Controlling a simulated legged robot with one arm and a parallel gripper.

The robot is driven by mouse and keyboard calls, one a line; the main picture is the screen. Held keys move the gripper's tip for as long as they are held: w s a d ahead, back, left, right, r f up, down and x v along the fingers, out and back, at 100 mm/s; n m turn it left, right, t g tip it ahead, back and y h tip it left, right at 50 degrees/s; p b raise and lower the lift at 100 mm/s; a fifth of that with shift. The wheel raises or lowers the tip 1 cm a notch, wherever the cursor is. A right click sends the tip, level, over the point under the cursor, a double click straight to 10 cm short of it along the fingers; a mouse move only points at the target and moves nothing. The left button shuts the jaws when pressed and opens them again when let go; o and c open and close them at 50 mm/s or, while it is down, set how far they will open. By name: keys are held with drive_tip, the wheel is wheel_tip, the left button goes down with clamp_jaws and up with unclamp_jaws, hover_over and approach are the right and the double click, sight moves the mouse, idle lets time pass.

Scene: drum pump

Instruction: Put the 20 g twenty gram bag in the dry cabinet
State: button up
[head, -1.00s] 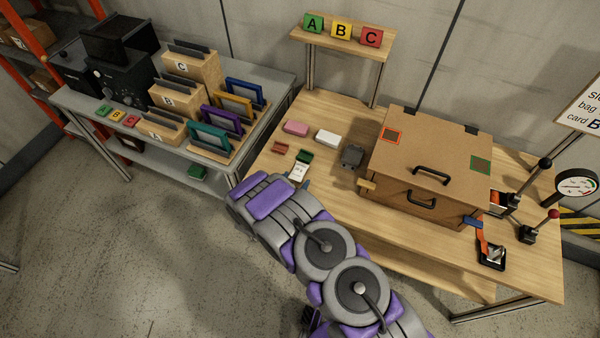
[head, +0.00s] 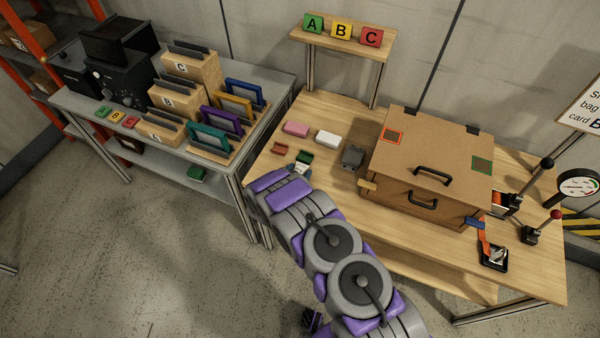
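On the wooden bench (head: 330,208), a small white packet (head: 300,168) lies just below a green block (head: 304,157). It may be the bag, but its marking is too small to read and my arm hides most of it. My purple and grey arm reaches up from the bottom to the bench's left front edge. My gripper is hidden behind the arm's end, close to the packet, so I cannot see its fingers. A brown box (head: 432,150) with black handles and hinges, possibly the dry cabinet, stands closed on the bench.
Pink (head: 296,129), white (head: 328,138) and dark grey (head: 352,157) blocks and a small red-brown one (head: 280,148) lie left of the box. Levers (head: 537,225) and a gauge (head: 577,187) stand at right. A grey table (head: 100,143) with wooden racks is at left.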

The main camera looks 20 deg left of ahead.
drive_tip(key=shift+a+f, duration=0.15)
drive_tip(key=shift+a, duration=0.4)
drive_tip(key=c, duration=0.5)
drive_tip(key=shift+d+r, duration=0.2)
drive_tip(key=shift+d, duration=0.3)
drive_tip(key=c, duration=0.4)
